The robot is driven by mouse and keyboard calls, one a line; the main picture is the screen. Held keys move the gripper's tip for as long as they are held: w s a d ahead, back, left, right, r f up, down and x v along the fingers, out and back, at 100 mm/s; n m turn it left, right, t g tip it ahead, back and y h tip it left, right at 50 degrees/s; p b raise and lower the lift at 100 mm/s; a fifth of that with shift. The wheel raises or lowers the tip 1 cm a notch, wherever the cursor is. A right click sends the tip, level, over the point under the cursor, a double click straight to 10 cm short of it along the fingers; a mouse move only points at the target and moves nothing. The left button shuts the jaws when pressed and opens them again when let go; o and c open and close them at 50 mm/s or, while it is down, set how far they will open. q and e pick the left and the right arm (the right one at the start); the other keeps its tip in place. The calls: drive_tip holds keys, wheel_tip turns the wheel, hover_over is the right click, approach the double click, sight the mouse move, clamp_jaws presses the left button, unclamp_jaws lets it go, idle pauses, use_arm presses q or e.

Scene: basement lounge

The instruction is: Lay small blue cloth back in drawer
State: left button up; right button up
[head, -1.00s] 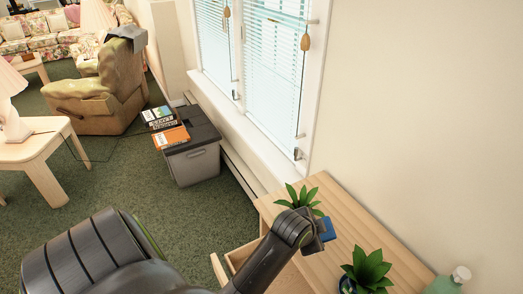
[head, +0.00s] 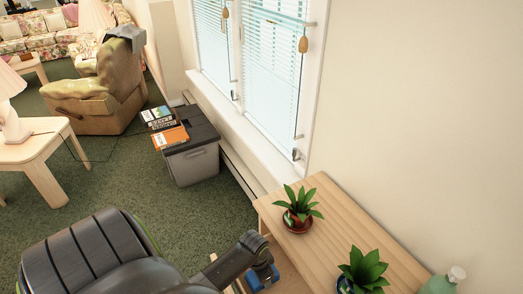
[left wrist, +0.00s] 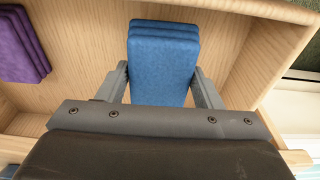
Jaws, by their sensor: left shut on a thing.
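The small blue cloth (left wrist: 163,60) is a folded pad between the two fingers of my left gripper (left wrist: 163,88) in the left wrist view. The gripper is shut on it. Below it is the open wooden drawer (left wrist: 90,50); I cannot tell whether the cloth touches its floor. In the head view my left gripper (head: 262,278) is low, at the near left edge of the wooden table, and a little blue shows beside its fingers. My right gripper is not in view.
A folded purple cloth (left wrist: 22,45) lies in the drawer on the left. Two potted plants (head: 299,206) (head: 363,270) and a green bottle (head: 443,281) stand on the tabletop (head: 335,215). A grey bin (head: 194,165) with books on it stands by the window wall.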

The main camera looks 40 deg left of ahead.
use_arm(q)
wheel_tip(320, 180, down, 4)
drive_tip(key=shift+r, duration=0.2)
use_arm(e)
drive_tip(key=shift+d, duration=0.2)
use_arm(q)
drive_tip(key=o, duration=0.9)
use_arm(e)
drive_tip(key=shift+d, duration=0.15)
use_arm(q)
drive_tip(key=r, duration=0.7)
drive_tip(key=s+r, duration=0.1)
drive_tip(key=r, duration=0.2)
drive_tip(key=shift+a+r, duration=0.15)
drive_tip(key=shift+a, duration=0.05)
drive_tip(key=shift+s+r, duration=0.2)
drive_tip(key=shift+r, duration=0.6)
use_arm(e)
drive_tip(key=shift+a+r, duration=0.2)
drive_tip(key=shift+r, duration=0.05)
